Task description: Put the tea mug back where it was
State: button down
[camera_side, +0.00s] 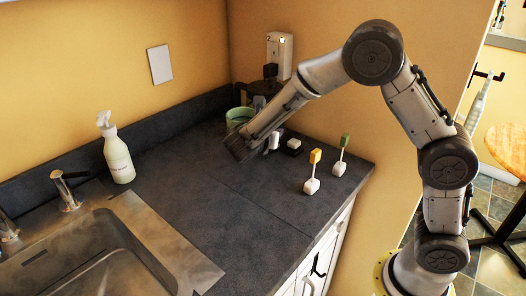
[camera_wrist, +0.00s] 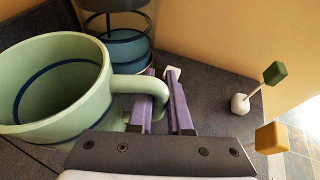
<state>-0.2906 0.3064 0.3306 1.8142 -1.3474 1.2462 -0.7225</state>
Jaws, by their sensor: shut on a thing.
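The tea mug (camera_side: 236,116) is pale green and stands upright near the back corner of the dark counter, partly hidden behind my arm. In the wrist view the mug (camera_wrist: 62,85) fills the left side, with a dark blue line around it and its open rim showing. Its handle (camera_wrist: 133,86) points right, toward my gripper. My gripper (camera_wrist: 160,101) has its purple fingers shut on the handle. In the side view my gripper (camera_side: 240,150) hides part of the mug. I cannot tell whether the mug's base touches the counter.
A dark appliance (camera_side: 262,88) stands behind the mug; a blue-tinted vessel (camera_wrist: 126,46) is close behind it. Two sticks with a yellow block (camera_side: 315,156) and a green block (camera_side: 345,140) stand right. A spray bottle (camera_side: 118,155) and sink (camera_side: 105,255) are left. The middle counter is clear.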

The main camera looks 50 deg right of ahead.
jog(key=w+f, duration=0.2)
jog(key=f, duration=0.1)
jog(key=w+f, duration=0.2)
jog(key=shift+w+d+f, duration=0.1)
jog(key=shift+d, duration=0.25)
jog(key=shift+f, duration=1.5)
jog(key=shift+f, duration=0.1)
jog(key=c, duration=0.8)
grip_release()
jog(key=shift+f, duration=0.1)
jog(key=shift+c, duration=0.2)
jog(key=shift+r, duration=0.2)
jog(key=v, duration=1.2)
